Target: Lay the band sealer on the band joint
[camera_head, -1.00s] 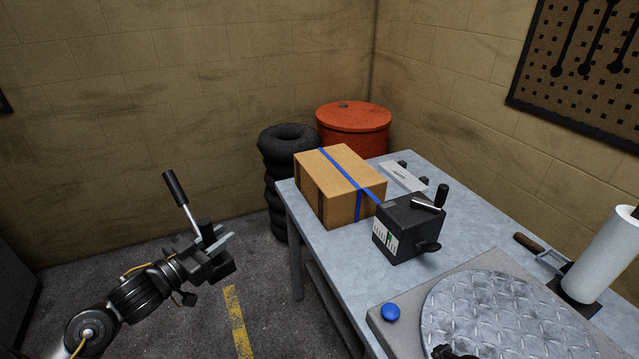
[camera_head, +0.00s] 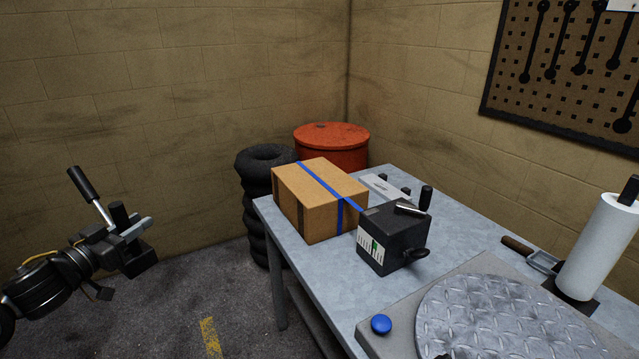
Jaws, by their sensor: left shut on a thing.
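My left gripper (camera_head: 132,244) is at the left, over the floor and clear of the table. It is shut on the band sealer (camera_head: 88,187), a dark tool with a silver lever and a black grip that points up and left. The jaws partly hide the tool's lower body. A cardboard carton (camera_head: 310,212) stands on the table with a blue band (camera_head: 321,185) around it. The band runs to a black box-shaped device (camera_head: 397,235) with a crank and a green-and-white scale. I cannot make out the band joint. My right gripper is not clearly seen.
The grey table (camera_head: 345,290) carries a round tread-plate turntable (camera_head: 500,318), a blue button (camera_head: 381,324), a white paper roll (camera_head: 598,245) and a small pale device (camera_head: 384,188). Stacked tyres (camera_head: 262,160) and a red drum (camera_head: 333,146) stand behind. Floor left of the table is clear.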

